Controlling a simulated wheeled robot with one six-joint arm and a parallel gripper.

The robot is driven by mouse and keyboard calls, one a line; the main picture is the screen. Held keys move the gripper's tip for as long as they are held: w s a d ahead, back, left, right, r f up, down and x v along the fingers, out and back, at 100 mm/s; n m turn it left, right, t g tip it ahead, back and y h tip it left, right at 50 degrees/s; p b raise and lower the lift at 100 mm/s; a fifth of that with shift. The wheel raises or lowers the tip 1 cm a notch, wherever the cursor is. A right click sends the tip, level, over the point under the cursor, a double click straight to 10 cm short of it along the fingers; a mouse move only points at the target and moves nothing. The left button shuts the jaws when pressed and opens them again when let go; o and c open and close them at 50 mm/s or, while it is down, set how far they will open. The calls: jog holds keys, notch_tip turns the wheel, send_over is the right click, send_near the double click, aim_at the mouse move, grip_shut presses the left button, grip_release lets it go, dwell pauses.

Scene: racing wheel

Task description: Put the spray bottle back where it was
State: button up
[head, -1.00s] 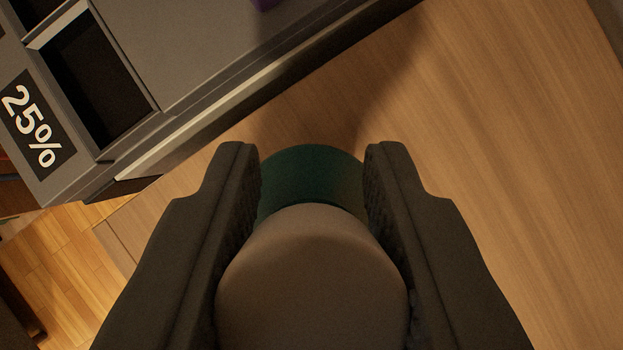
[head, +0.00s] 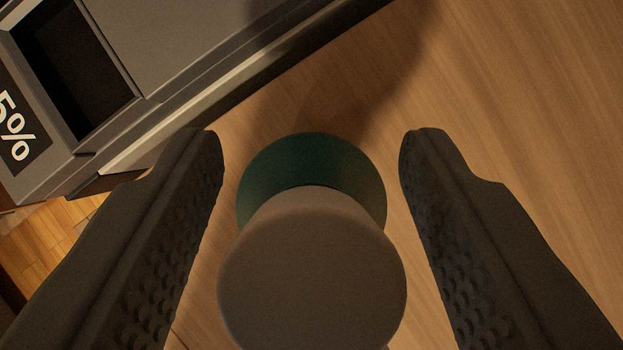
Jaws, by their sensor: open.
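The spray bottle (head: 312,262) shows from above in the head view, with a round grey-beige top and a dark green body (head: 308,160) below it. It appears upright on the wooden surface (head: 500,120). My gripper (head: 312,150) is open, with one finger on each side of the bottle. A gap shows between each finger and the bottle, so neither finger touches it. The lower part of the bottle is hidden under its top.
A grey unit (head: 190,45) with a dark recess and a percent label (head: 18,140) lies at the upper left, close to the left finger. Bare wood lies to the right. A wooden floor (head: 45,240) shows at the lower left.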

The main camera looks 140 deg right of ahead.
jog(key=v, duration=1.2)
jog(key=shift+r, duration=0.1)
jog(key=s+d+m+t+h, duration=0.1)
jog(key=s+d+t, duration=0.3)
jog(key=s, duration=0.6)
jog(key=s+d+m+t+h, duration=0.1)
jog(key=s+d+m+t, duration=0.2)
jog(key=s+d, duration=0.4)
jog(key=s+d+f+m+t+h, duration=0.1)
jog(key=s+d+m+t, duration=0.2)
jog(key=s, duration=0.9)
jog(key=d+t, duration=0.2)
jog(key=d, duration=0.1)
jog(key=shift+s+d+h, duration=0.25)
jog(key=shift+s+h, duration=0.15)
